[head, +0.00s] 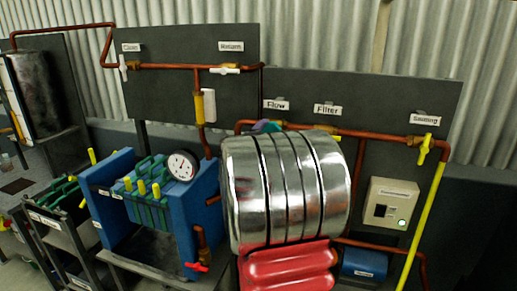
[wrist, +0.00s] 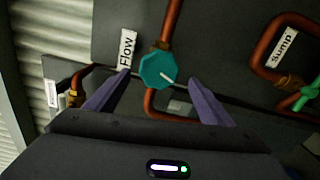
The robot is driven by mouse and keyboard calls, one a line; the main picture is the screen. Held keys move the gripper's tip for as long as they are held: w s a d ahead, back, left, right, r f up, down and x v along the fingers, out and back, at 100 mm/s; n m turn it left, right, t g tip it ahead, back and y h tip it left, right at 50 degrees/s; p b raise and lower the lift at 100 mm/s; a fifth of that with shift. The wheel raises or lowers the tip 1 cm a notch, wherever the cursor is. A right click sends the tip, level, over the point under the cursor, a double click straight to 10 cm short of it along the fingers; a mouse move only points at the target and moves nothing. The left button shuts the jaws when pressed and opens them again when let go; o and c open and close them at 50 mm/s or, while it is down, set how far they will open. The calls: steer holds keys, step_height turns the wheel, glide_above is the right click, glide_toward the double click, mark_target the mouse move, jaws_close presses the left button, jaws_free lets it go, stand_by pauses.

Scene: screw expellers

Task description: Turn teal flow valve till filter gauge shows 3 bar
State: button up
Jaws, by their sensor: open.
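The teal flow valve (wrist: 157,71) is a faceted knob with a white pointer line toward the lower right, beside a "Flow" label (wrist: 127,48) in the wrist view. My gripper (wrist: 159,77) is open; its two purple fingers are on either side of the knob, with visible gaps. Depth to the knob is unclear. In the head view only a bit of the valve (head: 272,126) shows above a large silver cylinder. A round white gauge (head: 182,166) sits on the blue filter press (head: 205,190); its needle is too small to read.
Copper pipes (head: 165,66) run across dark panels (head: 300,92). Other valves include a yellow one (head: 424,148) at right and a red one (head: 197,267) low. In the wrist view, a green valve (wrist: 306,97) is by the "Sump" label (wrist: 283,47). A control box (head: 391,204) is at right.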

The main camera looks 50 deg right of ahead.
steer(key=v, duration=0.7)
steer(key=shift+a, duration=0.2)
steer(key=shift+s, duration=0.1)
steer(key=m, duration=1.7)
steer(key=shift+s+a+f, duration=0.1)
steer(key=shift+s+a, duration=0.2)
steer(key=shift+s, duration=0.1)
steer(key=shift+d, duration=0.1)
steer(key=x, duration=1.3)
steer(key=shift+w+d, duration=0.25)
steer(key=shift+d, duration=0.05)
steer(key=shift+c, duration=0.3)
